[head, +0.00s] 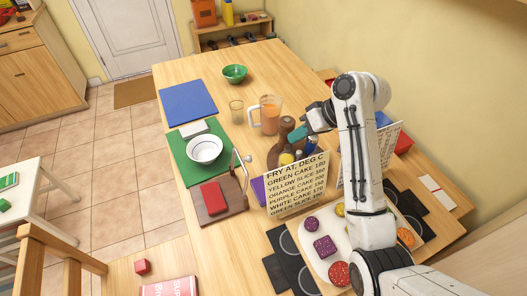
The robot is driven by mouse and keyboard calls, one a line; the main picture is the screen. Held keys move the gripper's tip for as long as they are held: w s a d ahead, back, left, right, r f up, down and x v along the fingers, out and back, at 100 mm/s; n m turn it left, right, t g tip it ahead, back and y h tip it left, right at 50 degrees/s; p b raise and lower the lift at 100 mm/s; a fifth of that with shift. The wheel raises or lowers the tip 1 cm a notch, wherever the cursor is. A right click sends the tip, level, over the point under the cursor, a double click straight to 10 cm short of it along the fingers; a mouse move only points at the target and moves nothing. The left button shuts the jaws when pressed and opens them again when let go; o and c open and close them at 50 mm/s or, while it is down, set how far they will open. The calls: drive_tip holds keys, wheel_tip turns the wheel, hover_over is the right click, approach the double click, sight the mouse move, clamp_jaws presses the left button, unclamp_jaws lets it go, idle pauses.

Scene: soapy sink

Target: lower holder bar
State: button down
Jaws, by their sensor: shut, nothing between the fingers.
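A brown board (229,206) lies near the table's front left. A thin metal bar (243,167) stands up at its right side; I take this for the holder bar, and it looks raised. A red block (213,197) lies on the board. My gripper (297,136) has teal fingers and is to the right of the bar, well apart from it, close to a brown bottle-like thing (286,129). The fingers look shut and hold nothing that I can see. My white arm hides part of the table's right side.
A white bowl (204,151) stands on a green mat (186,165) behind the board. A sign with frying temperatures (297,187) stands right of the bar. A jug (267,115) and a glass (236,111) stand farther back. A tray of cakes (306,248) is at the front.

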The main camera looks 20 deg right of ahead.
drive_tip(key=w+a+f+p, duration=0.2)
drive_tip(key=w+a+f, duration=0.1)
drive_tip(key=a+f, duration=0.4)
drive_tip(key=shift+w+a+f+p, duration=0.2)
drive_tip(key=shift+w+a+p, duration=0.15)
drive_tip(key=shift+a, duration=0.7)
drive_tip(key=shift+w, duration=0.1)
